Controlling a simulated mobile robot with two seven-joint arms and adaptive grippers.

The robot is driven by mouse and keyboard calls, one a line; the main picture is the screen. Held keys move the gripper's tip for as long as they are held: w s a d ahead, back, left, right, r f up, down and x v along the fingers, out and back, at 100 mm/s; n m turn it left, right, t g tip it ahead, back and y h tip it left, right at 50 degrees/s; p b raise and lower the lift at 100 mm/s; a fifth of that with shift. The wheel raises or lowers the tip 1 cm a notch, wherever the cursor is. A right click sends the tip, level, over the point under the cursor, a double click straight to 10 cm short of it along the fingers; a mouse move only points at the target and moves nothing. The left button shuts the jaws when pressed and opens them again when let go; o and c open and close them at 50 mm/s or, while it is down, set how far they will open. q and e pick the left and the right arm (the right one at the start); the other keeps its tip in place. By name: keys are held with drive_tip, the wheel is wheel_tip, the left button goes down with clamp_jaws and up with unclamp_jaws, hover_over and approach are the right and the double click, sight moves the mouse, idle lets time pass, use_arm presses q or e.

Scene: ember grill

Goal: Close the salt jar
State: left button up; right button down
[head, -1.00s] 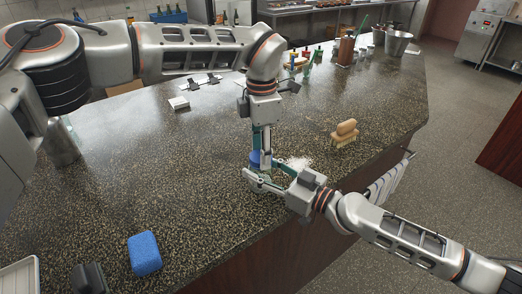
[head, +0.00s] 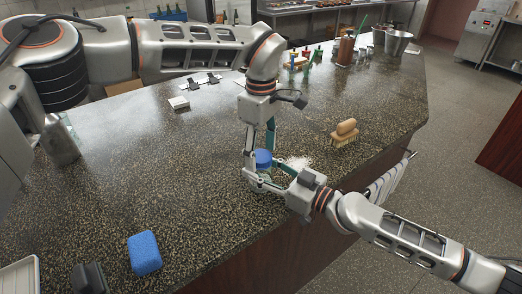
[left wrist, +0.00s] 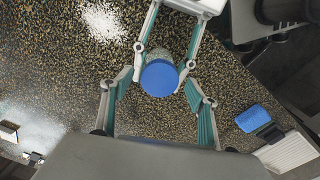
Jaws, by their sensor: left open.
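The salt jar (head: 263,172) stands on the counter with a round blue lid (head: 263,158) on top. In the left wrist view the lid (left wrist: 159,78) is seen from above and covers the jar's mouth. I cannot tell how tight it sits. My left gripper (head: 261,150) is above the jar, its fingers spread on either side of the lid with gaps, holding nothing. My right gripper (head: 262,182) comes in from the right, low down, with its fingers on both sides of the jar's body, which they partly hide.
Spilled salt (head: 296,163) lies beside the jar. A wooden brush (head: 344,133) is to the right, a blue sponge (head: 145,253) at the front left, and a small white box (head: 179,103) farther back. The counter's front edge is close to the jar.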

use_arm(q)
wheel_tip(320, 180, up, 12)
idle(0.6)
use_arm(e)
drive_tip(key=c, duration=1.1)
unclamp_jaws()
drive_tip(key=v, duration=1.2)
drive_tip(key=shift+s+d, duration=0.1)
